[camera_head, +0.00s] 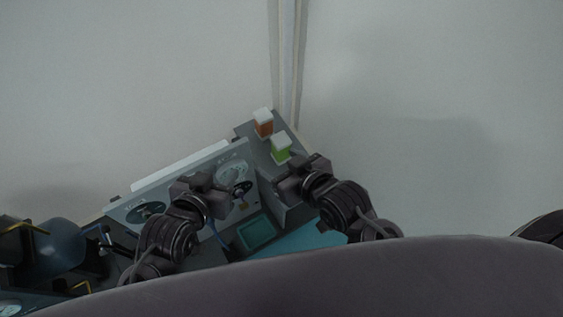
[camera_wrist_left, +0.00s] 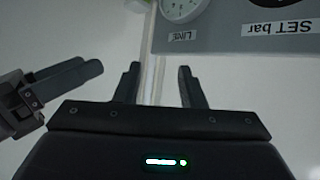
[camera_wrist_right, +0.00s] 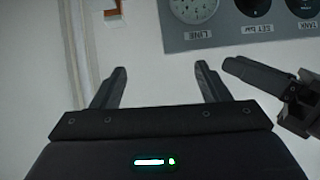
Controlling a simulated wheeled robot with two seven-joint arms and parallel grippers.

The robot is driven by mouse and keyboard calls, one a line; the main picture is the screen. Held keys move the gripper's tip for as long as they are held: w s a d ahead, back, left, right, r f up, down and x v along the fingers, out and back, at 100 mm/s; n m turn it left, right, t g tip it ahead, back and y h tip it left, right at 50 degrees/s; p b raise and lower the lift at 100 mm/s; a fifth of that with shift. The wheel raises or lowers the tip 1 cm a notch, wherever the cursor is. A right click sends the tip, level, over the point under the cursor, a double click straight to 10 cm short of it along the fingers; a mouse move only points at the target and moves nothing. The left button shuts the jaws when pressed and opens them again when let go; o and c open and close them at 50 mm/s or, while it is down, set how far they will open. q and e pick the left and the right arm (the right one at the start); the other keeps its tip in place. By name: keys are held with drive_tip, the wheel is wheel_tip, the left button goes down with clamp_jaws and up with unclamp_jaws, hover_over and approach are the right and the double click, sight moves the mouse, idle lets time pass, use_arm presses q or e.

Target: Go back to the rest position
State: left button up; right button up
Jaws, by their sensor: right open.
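My left gripper (camera_head: 210,192) is in front of the grey gauge panel in the head view. In the left wrist view its two fingers (camera_wrist_left: 158,72) stand apart with nothing between them. My right gripper (camera_head: 290,182) is to its right, just below the green block in the head view. In the right wrist view its fingers (camera_wrist_right: 160,72) are wide apart and empty. Each wrist view also shows part of the other gripper at its side. Both arms are raised over the bench, and their lower parts are hidden behind my own body.
A grey gauge panel (camera_head: 185,187) stands on the bench; its labels read LINE and SET bar in the left wrist view (camera_wrist_left: 215,42). An orange block (camera_head: 264,129) and a green block (camera_head: 281,155) with white tops stand behind. A teal tray (camera_head: 257,233) lies between the arms.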

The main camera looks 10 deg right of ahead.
idle(0.4)
